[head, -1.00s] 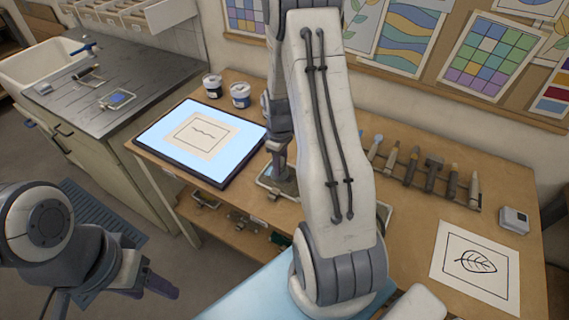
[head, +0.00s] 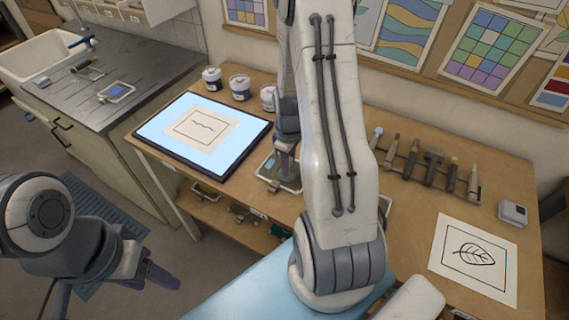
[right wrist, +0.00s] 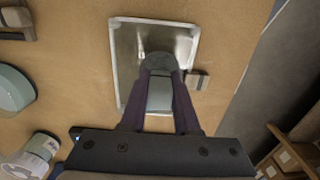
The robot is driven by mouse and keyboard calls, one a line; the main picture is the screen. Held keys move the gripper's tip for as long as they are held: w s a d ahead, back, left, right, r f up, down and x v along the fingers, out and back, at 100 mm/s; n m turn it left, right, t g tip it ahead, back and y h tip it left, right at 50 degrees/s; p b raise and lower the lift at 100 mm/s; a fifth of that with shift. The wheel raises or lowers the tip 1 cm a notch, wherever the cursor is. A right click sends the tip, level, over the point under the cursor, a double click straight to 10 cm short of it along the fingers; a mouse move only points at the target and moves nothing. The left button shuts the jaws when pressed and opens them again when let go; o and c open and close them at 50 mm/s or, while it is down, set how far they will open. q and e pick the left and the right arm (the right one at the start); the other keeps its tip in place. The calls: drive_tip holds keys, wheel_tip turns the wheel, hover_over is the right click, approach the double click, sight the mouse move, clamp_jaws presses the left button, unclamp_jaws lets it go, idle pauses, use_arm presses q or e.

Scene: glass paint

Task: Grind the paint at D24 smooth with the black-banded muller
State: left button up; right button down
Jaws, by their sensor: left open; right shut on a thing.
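My right gripper (head: 286,146) points down at the middle of the bench and is shut on the muller (head: 284,170). In the right wrist view, the fingers (right wrist: 161,85) clasp the muller's grey handle, and its round dark base (right wrist: 158,63) is over the pale-framed grinding slab (right wrist: 186,48). I cannot tell whether the base touches the slab. The slab also shows in the head view (head: 268,176), partly hidden by my arm. Its label, any paint under the muller and the muller's black band cannot be made out. My left gripper (head: 158,280) is open and empty, away from the bench.
A light panel (head: 160,128) with a drawing lies left of the slab, with jars (head: 239,87) behind it. A rack of tools (head: 433,168) stands at the right. A leaf drawing (head: 473,256) lies at the front right. My right arm hides the bench's middle.

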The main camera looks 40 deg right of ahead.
drive_tip(key=shift+s+d+f, duration=0.1)
drive_tip(key=shift+d, duration=0.6)
drive_tip(key=shift+w+d, duration=0.4)
drive_tip(key=shift+w, duration=0.25)
drive_tip(key=shift+w+a+p, duration=0.2)
drive_tip(key=shift+w+a, duration=0.05)
drive_tip(key=shift+w, duration=0.35)
drive_tip(key=shift+w+a+p, duration=0.2)
drive_tip(key=shift+w+a, duration=0.05)
drive_tip(key=shift+w, duration=0.3)
drive_tip(key=shift+w+a, duration=0.1)
drive_tip(key=shift+a, duration=0.65)
drive_tip(key=shift+s+a, duration=0.5)
drive_tip(key=shift+s, duration=0.35)
drive_tip(key=shift+s+d, duration=0.25)
drive_tip(key=shift+s, duration=0.25)
drive_tip(key=shift+s+d, duration=0.25)
drive_tip(key=shift+s, duration=0.2)
drive_tip(key=shift+s+d, duration=0.15)
drive_tip(key=shift+d, duration=0.65)
